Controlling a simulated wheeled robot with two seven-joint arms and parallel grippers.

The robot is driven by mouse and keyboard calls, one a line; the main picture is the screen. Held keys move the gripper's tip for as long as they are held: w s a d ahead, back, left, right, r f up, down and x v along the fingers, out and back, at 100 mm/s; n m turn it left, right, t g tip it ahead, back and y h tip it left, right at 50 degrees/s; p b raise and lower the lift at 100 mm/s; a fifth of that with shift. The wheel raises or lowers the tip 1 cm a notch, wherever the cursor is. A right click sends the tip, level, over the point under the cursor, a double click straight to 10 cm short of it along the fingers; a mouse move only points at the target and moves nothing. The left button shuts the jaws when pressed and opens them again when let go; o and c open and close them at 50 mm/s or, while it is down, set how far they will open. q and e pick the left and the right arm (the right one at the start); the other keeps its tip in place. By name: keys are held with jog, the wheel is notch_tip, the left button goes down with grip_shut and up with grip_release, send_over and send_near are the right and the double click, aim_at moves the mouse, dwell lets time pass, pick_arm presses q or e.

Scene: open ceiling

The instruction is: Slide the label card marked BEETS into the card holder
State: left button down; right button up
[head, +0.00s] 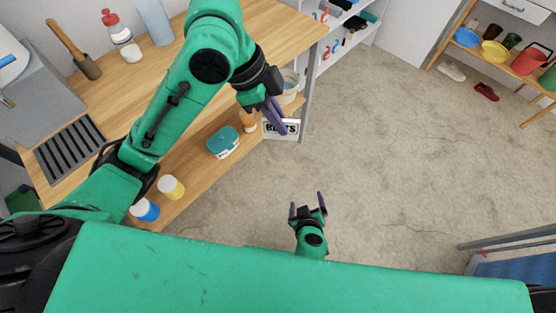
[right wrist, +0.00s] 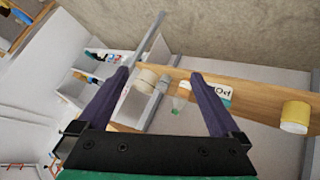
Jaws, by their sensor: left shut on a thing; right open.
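The white BEETS label card (head: 292,128) has black lettering and shows at the lower shelf's right end in the head view. My left gripper (head: 277,120) is shut on the card, and its purple fingers cover part of the lettering. A pale strip shows around and below the card. I cannot tell whether this is the card holder, or whether the card touches it. My right gripper (head: 308,204) is open and empty, low over the floor and apart from the shelf. Its two fingers also show spread in the right wrist view (right wrist: 162,95).
The lower shelf holds a teal box (head: 223,142), an orange-topped bottle (head: 248,120), a yellow jar (head: 171,188) and a blue jar (head: 145,210).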

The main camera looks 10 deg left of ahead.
jog(key=s+a+r+m+t+y, duration=0.1)
jog(key=s+a+r+m+t, duration=0.2)
jog(key=r, duration=1.3)
jog(key=a+r+m+t+y, duration=0.15)
jog(key=a+r+t, duration=0.35)
jog(key=r, duration=1)
jog(key=w+a, duration=0.1)
jog(key=w, duration=1)
jog(key=shift+w+a+r+m+h, duration=0.2)
jog(key=shift+w+a+m+h, duration=0.1)
jog(key=shift+a+m+h, duration=0.05)
jog(key=shift+s, duration=0.1)
jog(key=c, duration=0.9)
pick_arm(q)
jog(key=c, duration=0.9)
grip_release()
pick_arm(e)
jog(key=shift+c, duration=0.3)
pick_arm(q)
jog(key=shift+r, duration=0.1)
